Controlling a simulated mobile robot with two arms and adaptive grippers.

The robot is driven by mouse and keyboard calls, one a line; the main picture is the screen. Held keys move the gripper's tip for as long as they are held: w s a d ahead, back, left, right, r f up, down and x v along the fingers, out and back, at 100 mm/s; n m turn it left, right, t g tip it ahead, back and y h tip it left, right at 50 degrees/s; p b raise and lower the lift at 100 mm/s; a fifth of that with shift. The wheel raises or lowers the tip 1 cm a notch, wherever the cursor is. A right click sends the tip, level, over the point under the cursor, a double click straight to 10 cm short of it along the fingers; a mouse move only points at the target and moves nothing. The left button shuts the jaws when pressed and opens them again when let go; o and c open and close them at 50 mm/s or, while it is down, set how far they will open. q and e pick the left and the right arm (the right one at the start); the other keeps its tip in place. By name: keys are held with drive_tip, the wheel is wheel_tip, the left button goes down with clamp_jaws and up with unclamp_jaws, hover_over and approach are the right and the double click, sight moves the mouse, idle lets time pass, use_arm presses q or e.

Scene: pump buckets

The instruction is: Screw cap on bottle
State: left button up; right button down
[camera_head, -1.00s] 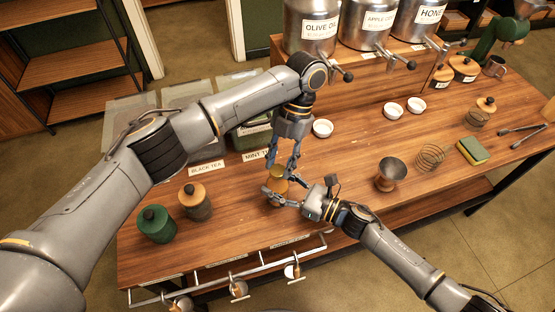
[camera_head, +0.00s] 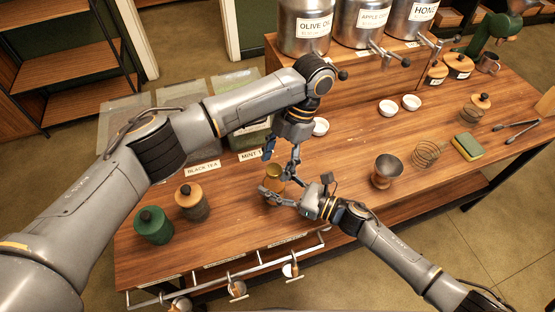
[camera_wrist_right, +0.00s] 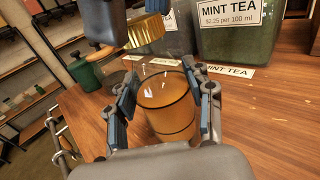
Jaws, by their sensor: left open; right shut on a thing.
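An amber bottle (camera_wrist_right: 168,105) stands upright on the wooden table. Its clear rim looks uncovered in the right wrist view, and it also shows in the head view (camera_head: 275,174). My right gripper (camera_head: 278,195) is shut around its body, one finger on each side in the wrist view (camera_wrist_right: 163,103). A ridged gold cap (camera_wrist_right: 146,36) shows above and behind the bottle in the wrist view, beside a dark finger of my left gripper. My left gripper (camera_head: 281,157) is open above the bottle. I cannot tell whether it touches the cap.
Green (camera_head: 153,225) and brown (camera_head: 191,202) canisters stand to the left. The tabletop between bottle and cup is clear.

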use_arm(q)
wheel_tip(320, 180, up, 4)
drive_tip(key=shift+r, duration=0.15)
drive_tip(key=shift+c, duration=0.4)
